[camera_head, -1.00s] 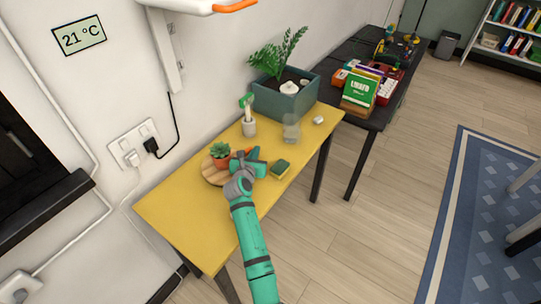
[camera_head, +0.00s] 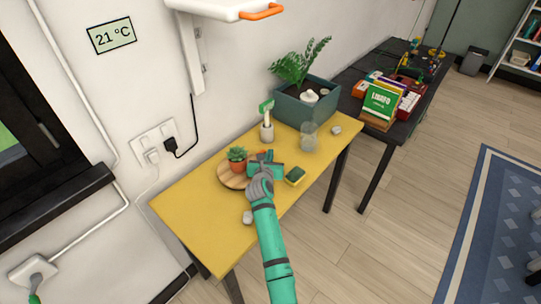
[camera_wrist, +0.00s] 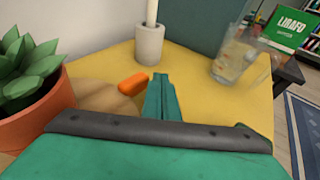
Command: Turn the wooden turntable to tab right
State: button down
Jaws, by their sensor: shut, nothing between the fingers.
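The wooden turntable (camera_head: 228,181) lies on the yellow table, with a succulent in a terracotta pot (camera_head: 238,166) on it. The turntable also shows in the wrist view (camera_wrist: 90,95), partly hidden by the pot and my gripper. Its orange tab (camera_wrist: 132,83) points toward the back of the table, near the grey holder. My gripper (camera_wrist: 162,97) is shut and empty, low over the table just right of the tab. A small gap seems to show between them; contact is unclear. In the head view my gripper (camera_head: 266,158) hides part of the turntable's right side.
A grey holder (camera_head: 267,134) with a green-topped tool stands behind the turntable. A clear glass (camera_head: 309,136) and a planter (camera_head: 305,108) are farther back. A sponge (camera_head: 295,176) lies right of my gripper. A pale lump (camera_head: 248,217) lies near the front edge.

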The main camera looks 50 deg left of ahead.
aim_at(296, 174)
jog(key=shift+w+d, duration=0.1)
jog(key=shift+d, duration=0.55)
jog(key=d+r, duration=0.1)
jog(key=d, duration=0.3)
jog(key=d+r, duration=0.1)
jog(key=d, duration=0.3)
jog(key=d+r, duration=0.1)
jog(key=d, duration=0.3)
jog(key=shift+w+d, duration=0.15)
jog(key=shift+w, duration=0.1)
